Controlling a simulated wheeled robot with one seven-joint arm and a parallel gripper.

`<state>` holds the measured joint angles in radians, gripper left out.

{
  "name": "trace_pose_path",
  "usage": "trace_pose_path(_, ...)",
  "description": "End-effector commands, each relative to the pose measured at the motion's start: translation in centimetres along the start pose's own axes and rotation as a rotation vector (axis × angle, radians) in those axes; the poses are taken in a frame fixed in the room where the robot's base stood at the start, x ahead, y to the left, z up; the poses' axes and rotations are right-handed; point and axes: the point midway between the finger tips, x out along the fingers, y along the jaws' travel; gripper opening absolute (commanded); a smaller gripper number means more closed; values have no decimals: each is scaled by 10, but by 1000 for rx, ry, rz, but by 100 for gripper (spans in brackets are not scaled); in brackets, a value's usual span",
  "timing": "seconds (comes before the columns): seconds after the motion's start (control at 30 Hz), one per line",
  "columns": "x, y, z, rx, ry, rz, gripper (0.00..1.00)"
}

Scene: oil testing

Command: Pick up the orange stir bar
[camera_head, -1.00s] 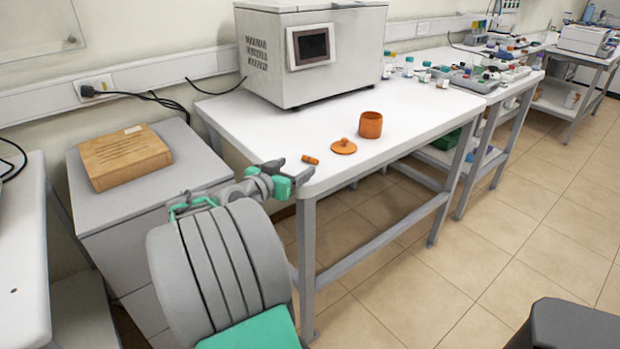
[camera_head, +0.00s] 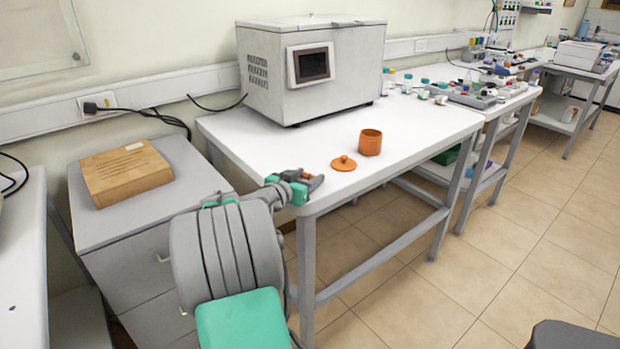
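My gripper (camera_head: 315,181), dark fingers on a green and grey wrist, is low over the near left corner of the white table (camera_head: 225,130). An orange lid with a knob (camera_head: 343,163) lies flat on the table just right of my gripper. An orange pot (camera_head: 370,142) stands upright beyond the lid.
A large grey machine (camera_head: 310,75) with a dark screen stands at the back of the table. Small bottles (camera_head: 407,83) stand to its right. A grey cabinet (camera_head: 90,235) with a wooden block (camera_head: 125,172) is at left. The table's front right stretch is clear.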

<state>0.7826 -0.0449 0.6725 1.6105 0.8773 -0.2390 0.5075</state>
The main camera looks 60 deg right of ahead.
Motion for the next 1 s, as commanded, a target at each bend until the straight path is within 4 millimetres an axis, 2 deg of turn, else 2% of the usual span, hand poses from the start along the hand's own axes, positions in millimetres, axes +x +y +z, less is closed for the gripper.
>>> trace_pose_path(0.07,0,0,0,0,0,0,43)
trace_pose_path(0.5,0,0,0,0,0,0,8)
trace_pose_path(0.77,0,0,-2,0,0,0,7)
trace_pose_path(0.87,-2,0,-10,1,2,0,7)
trace_pose_path(1.0,-6,0,-31,3,3,0,7)
